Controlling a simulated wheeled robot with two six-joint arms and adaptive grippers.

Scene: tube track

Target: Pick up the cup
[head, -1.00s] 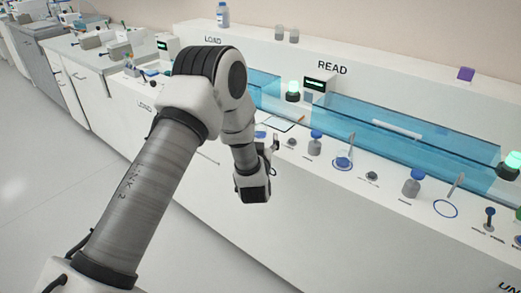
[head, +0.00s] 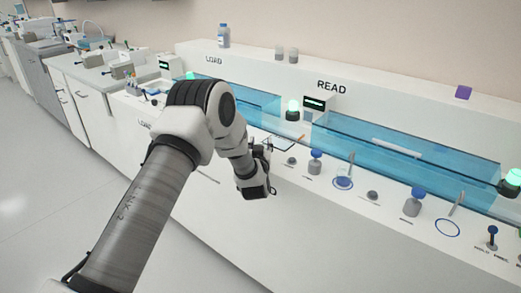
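No thing in view is plainly a cup. Two small grey cylinders (head: 279,53) stand side by side on the high back ledge, and a small purple object (head: 463,92) sits further right on it; I cannot tell if any of these is the cup. My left gripper (head: 266,149) is at the front of the white bench, left of a blue-capped grey bottle (head: 315,162). Its fingers are small and partly hidden, so I cannot tell open from shut. No held object shows. My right gripper is not in view.
The white bench (head: 330,225) has blue clear screens (head: 375,150) behind its front strip. Another blue-capped bottle (head: 414,202), blue rings (head: 447,228) and a small joystick (head: 491,237) stand on the strip. A white-and-blue bottle (head: 223,35) stands on the ledge. Floor at left is clear.

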